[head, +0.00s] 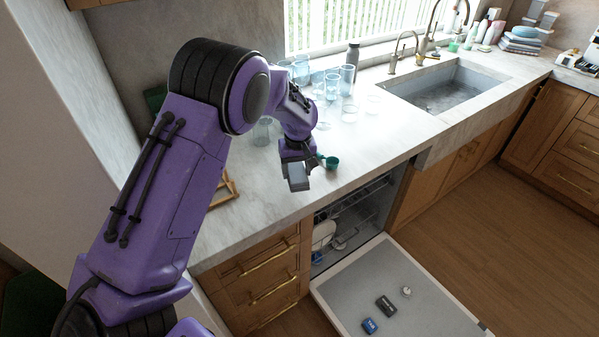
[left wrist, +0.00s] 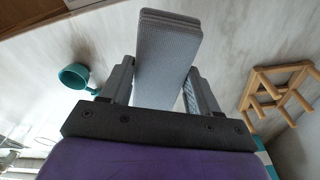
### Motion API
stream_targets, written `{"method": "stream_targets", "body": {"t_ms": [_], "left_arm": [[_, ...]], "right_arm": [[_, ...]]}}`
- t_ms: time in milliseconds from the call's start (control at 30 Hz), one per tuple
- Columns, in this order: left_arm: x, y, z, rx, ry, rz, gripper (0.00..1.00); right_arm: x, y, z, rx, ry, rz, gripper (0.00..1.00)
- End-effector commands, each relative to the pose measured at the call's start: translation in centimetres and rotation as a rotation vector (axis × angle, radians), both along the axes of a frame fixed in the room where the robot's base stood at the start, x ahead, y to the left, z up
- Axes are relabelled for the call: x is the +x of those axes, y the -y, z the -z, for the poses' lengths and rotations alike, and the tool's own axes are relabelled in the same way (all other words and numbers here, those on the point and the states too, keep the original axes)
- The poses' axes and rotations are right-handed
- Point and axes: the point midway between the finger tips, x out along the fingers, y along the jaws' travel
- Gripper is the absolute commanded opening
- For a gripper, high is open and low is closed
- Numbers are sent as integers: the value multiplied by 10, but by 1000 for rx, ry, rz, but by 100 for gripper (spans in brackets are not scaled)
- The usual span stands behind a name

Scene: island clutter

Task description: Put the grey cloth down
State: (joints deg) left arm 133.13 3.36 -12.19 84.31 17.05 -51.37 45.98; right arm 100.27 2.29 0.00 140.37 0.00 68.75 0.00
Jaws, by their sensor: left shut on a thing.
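The grey cloth (left wrist: 168,50) is a folded, layered pad with a fine texture. In the left wrist view it sits between the two fingers of my left gripper (left wrist: 160,85), which is shut on it. In the head view the left gripper (head: 299,172) is over the marble counter (head: 262,197) near its front edge, and the cloth (head: 298,183) shows as a small grey block at its tip. Whether the cloth touches the counter is hard to tell. My right gripper is not in view.
A green cup (head: 331,162) stands beside the gripper, and a small wooden rack (head: 224,190) is to its left. Several glasses (head: 347,80) stand behind. The dishwasher door (head: 385,285) is open below, with small items on it. Clear counter lies toward the sink (head: 445,90).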

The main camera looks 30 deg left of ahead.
Motion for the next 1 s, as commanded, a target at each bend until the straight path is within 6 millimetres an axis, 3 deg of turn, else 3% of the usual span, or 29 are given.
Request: {"method": "stream_targets", "body": {"t_ms": [200, 400, 733, 767, 800, 833, 1000], "left_arm": [[21, -6, 24, 0, -1, 3, 37], [21, -5, 54, 0, 0, 5, 37], [21, -5, 59, -1, 1, 4, 37], [21, -5, 59, 0, 2, 4, 67], [21, -5, 58, -1, 1, 4, 80], [21, -5, 58, -1, 1, 4, 86], [21, -5, 58, -1, 1, 4, 86]], "right_arm": [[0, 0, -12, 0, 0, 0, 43], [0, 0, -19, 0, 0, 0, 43], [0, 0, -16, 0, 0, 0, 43], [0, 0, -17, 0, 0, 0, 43], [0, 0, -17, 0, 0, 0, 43], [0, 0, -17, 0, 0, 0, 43], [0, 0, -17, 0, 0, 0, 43]]}}
